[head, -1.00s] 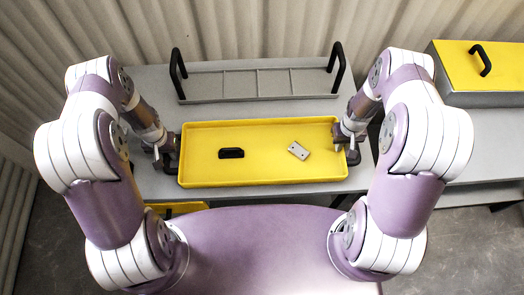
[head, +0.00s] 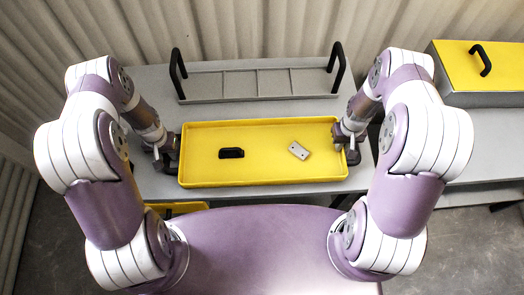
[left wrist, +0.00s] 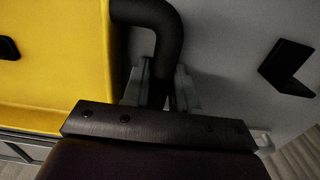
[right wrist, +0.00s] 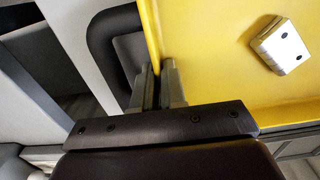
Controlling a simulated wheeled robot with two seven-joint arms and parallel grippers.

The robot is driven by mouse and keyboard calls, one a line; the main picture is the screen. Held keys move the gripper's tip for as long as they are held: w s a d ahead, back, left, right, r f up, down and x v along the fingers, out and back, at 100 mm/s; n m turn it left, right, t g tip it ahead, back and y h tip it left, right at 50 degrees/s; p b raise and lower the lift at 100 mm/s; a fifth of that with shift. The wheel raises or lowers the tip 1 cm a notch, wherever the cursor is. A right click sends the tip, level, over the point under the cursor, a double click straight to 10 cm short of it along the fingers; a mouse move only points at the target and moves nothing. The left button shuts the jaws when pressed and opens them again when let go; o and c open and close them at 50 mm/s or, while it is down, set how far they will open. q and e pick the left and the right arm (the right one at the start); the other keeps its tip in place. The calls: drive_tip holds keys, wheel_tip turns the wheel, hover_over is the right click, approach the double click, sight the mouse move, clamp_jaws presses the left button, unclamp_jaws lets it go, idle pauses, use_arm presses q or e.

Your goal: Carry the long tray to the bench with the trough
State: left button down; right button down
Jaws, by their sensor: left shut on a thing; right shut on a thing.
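The long yellow tray (head: 262,172) is in front of me in the head view, over the grey bench. A black block (head: 231,153) and a pale block with two dark holes (head: 299,150) lie in it. My left gripper (head: 166,160) is at the tray's left end, shut on its black handle, which shows in the left wrist view (left wrist: 165,30). I cannot tell whether the tray touches the bench. No trough is clearly identifiable.
A grey divided rack (head: 258,84) with two upright black handles stands behind the tray on the bench (head: 150,88). At the right, a grey box with a yellow lid (head: 460,60) sits on another grey surface (head: 485,140). A corrugated wall is behind.

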use_arm(q)
drive_tip(key=shift+w+r, duration=0.1)
drive_tip(key=shift+r, duration=0.05)
use_arm(e)
drive_tip(key=shift+w+r, duration=0.1)
drive_tip(key=shift+r, duration=0.05)
